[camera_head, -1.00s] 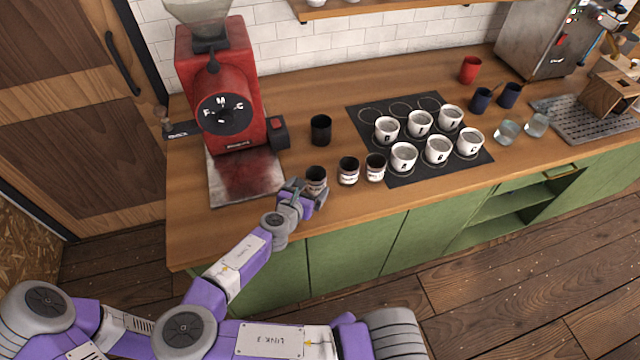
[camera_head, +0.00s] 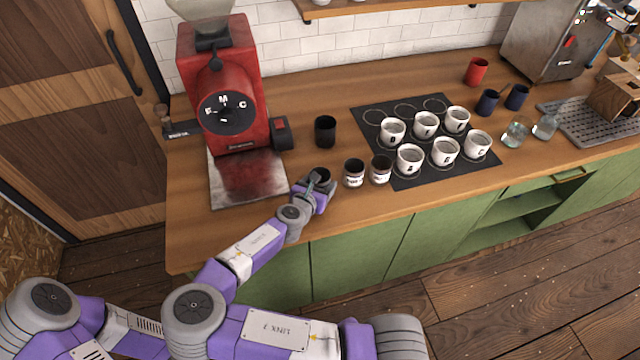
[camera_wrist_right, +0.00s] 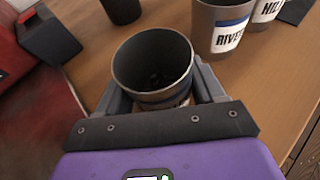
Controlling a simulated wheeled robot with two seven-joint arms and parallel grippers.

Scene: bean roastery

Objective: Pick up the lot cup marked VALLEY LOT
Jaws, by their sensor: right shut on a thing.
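A dark lot cup (camera_head: 321,174) stands at the counter's front left, between the jaws of my right gripper (camera_head: 316,187). In the wrist view the same cup (camera_wrist_right: 153,65) is seen from above, open and dark inside, with a grey finger on each side. The right gripper is shut on it. Its label is mostly hidden, so I cannot read its name. A second lot cup (camera_wrist_right: 224,27) beside it reads "RIVE…", and a third (camera_wrist_right: 268,10) reads "HILL…". My left gripper is not in view.
The red grinder (camera_head: 225,100) with its metal tray (camera_head: 245,180) stands left of the held cup. A black cup (camera_head: 325,131) stands behind it. A dark mat (camera_head: 401,180) with several white lettered cups lies to the right. The counter's front edge is close.

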